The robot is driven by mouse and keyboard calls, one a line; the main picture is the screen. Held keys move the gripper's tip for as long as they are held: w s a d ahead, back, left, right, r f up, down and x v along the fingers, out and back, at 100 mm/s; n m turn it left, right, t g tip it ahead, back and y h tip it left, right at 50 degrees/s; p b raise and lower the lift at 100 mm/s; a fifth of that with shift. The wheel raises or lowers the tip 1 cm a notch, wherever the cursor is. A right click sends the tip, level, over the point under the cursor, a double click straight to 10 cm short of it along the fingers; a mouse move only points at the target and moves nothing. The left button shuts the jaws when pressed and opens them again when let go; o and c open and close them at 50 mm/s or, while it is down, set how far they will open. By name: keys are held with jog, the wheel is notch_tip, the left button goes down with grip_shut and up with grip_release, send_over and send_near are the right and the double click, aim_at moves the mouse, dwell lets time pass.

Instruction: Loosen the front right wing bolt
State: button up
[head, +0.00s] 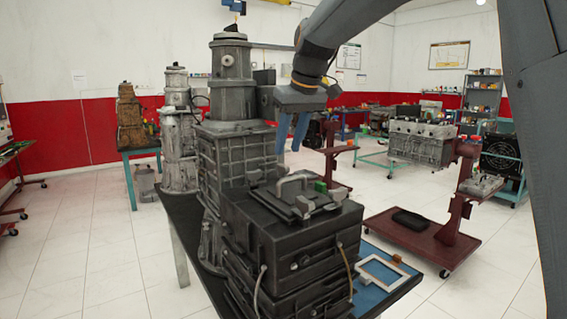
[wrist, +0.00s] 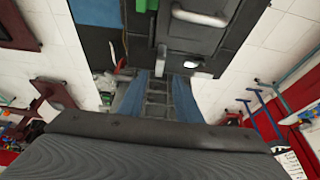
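The dark box-shaped engine trainer (head: 285,240) stands on a table in the middle of the head view. Its black top plate carries a pale metal handle (head: 293,184) and a green block (head: 320,187). In the wrist view the handle (wrist: 200,16) lies at the top, with a small light metal piece (wrist: 192,64) near the trainer's edge. I cannot tell which part is the front right wing bolt. My gripper (head: 288,146) hangs above and behind the top plate.
Tall grey machine columns (head: 233,80) rise beside the trainer, close to my arm. A blue mat (head: 385,285) with a white frame lies at the table's right end.

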aim_at(284, 165)
jog(key=shift+p+x, duration=0.55)
jog(key=shift+x, duration=2.4)
jog(key=shift+d, duration=0.1)
grip_shut()
